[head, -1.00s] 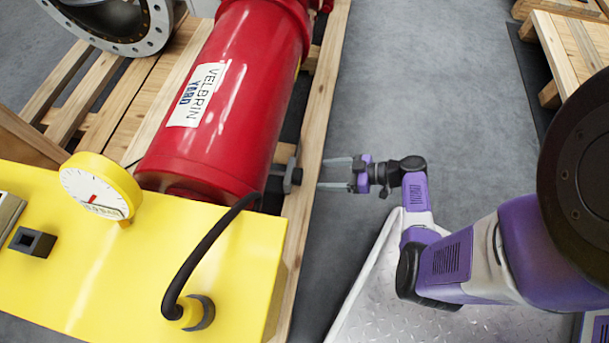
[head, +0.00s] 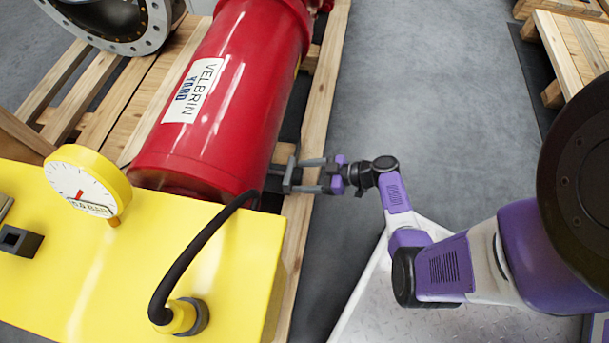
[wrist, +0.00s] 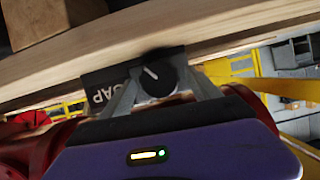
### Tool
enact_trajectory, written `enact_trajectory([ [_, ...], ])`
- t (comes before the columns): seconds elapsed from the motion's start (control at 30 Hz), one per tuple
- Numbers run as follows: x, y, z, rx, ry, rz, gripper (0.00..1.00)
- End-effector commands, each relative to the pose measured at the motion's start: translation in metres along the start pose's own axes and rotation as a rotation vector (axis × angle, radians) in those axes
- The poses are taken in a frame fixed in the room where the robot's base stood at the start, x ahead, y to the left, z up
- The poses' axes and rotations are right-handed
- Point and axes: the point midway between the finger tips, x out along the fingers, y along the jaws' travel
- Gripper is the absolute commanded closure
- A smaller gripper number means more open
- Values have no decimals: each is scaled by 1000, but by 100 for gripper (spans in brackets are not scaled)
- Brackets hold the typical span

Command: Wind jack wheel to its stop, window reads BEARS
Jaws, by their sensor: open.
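The jack wheel (wrist: 157,82) shows in the wrist view as a dark round knob with a white pointer line, under a wooden beam. A dark plate (wrist: 106,92) beside it carries white letters that seem to read GAP. In the head view the dark jack fitting (head: 287,175) sticks out at the lower right of the red cylinder. My gripper (head: 306,175) is open, with its fingers reaching to both sides of the wheel. In the wrist view the fingers (wrist: 163,80) flank the knob; I cannot tell whether they touch it.
The red cylinder (head: 222,95) lies on a wooden pallet (head: 323,100). A yellow box (head: 130,270) with a round gauge (head: 82,182) and a black hose (head: 195,255) stands in front. Grey floor (head: 420,80) is clear to the right. Another pallet (head: 565,45) stands at the upper right.

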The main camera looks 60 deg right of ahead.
Motion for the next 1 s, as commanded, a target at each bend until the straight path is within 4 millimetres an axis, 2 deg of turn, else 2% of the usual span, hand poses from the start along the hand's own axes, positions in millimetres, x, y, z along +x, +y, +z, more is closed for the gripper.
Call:
enact_trajectory([
  [0.1, 0, 0, 0, 0, 0, 0, 29],
  [0.13, 0, 0, 0, 0, 0, 0, 32],
  [0.43, 0, 0, 0, 0, 0, 0, 91],
  [0.77, 0, 1, 0, 56, 1, -24, 91],
  [1.0, 0, 3, 1, 198, 1, -82, 91],
])
